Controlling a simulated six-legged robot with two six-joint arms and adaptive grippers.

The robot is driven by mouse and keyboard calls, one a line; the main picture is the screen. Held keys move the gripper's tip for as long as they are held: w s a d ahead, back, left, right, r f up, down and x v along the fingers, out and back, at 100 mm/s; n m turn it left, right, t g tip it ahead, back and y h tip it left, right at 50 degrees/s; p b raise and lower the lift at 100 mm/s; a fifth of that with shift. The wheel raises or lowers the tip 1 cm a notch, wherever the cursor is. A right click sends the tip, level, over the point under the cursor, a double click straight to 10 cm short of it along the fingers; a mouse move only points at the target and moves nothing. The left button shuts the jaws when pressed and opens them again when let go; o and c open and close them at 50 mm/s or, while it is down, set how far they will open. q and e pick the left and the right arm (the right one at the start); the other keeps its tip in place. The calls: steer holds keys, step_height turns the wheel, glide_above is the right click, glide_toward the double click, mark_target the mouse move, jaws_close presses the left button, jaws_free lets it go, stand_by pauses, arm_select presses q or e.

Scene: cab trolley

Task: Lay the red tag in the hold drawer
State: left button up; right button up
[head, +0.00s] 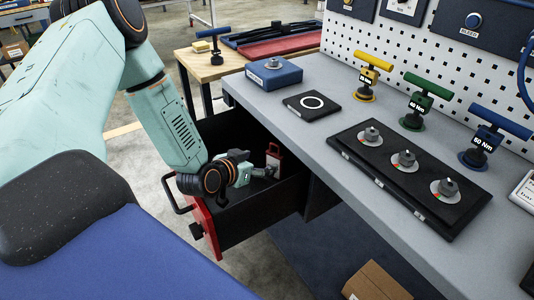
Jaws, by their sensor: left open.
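The hold drawer (260,215) is pulled out from under the grey bench, with a black inside and a red front at its left end. A small red tag (276,156) shows in the drawer area, near the drawer's back wall. My left gripper (269,168) reaches over the drawer from the left, and its jaws are open. Its fingertips are right at the tag. I cannot tell whether they touch it or whether the tag rests on the drawer floor. My right gripper is out of view.
The bench top (300,115) holds a blue box (273,74), a black pad with a white ring (312,103), yellow, green and blue T-handled tools, and a black plate with three knobs (400,185). A cardboard box (375,283) lies below. A wooden table (205,62) stands behind.

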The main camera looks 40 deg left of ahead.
arm_select(q)
steer(key=shift+p+v, duration=0.35)
steer(key=shift+v, duration=0.85)
